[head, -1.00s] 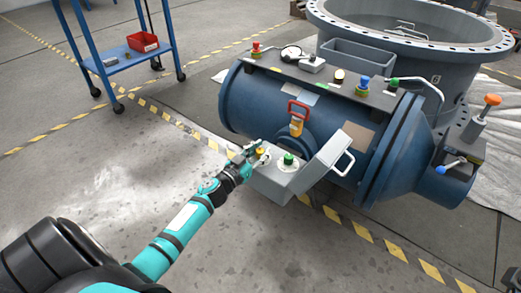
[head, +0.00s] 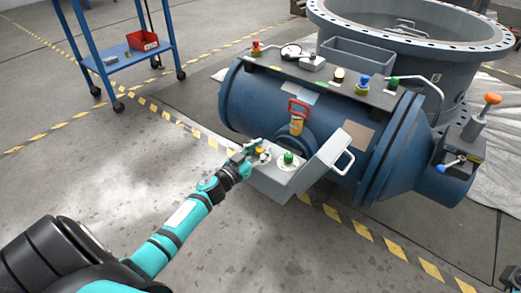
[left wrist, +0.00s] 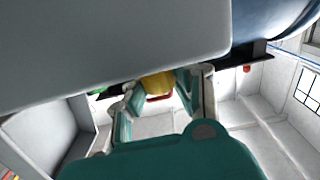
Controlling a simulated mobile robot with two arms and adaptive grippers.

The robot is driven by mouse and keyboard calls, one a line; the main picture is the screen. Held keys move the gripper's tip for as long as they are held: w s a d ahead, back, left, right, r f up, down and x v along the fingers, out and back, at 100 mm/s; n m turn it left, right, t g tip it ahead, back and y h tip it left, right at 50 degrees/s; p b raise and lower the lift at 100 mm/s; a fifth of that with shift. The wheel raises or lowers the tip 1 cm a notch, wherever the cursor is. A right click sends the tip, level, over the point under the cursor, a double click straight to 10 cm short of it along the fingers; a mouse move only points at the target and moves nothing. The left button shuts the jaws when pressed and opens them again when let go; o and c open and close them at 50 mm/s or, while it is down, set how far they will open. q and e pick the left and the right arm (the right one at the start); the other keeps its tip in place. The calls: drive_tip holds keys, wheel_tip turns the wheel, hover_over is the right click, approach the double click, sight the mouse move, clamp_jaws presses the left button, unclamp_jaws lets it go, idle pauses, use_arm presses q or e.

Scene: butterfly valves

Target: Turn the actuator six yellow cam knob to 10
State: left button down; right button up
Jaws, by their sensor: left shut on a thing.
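The yellow cam knob (head: 260,150) sits on the left part of the grey actuator box (head: 265,185) at the front of the blue valve body. My left gripper (head: 256,150) is at the knob, with its fingers shut on it. In the left wrist view the yellow knob (left wrist: 157,82) shows between the two fingers (left wrist: 158,92), partly hidden by them and by a grey surface. The scale and pointer of the knob are too small to read. A green knob (head: 288,158) on a white dial stands just right of it. My right gripper is not in view.
The box's open grey lid (head: 335,155) with a white handle stands to the right. A red-handled lever (head: 298,108) rises behind the knobs. A blue cart (head: 125,60) with a red bin (head: 142,41) is at the back left. The floor at front is clear.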

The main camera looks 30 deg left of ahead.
use_arm(q)
drive_tip(key=shift+s+d+f, duration=0.1)
drive_tip(key=shift+s+f, duration=0.05)
drive_tip(key=shift+f, duration=0.15)
drive_tip(key=c, duration=1)
unclamp_jaws()
drive_tip(key=shift+r, duration=0.25)
drive_tip(key=s, duration=0.4)
drive_tip(key=s+a, duration=0.1)
drive_tip(key=s, duration=0.7)
drive_tip(key=shift+a, duration=0.2)
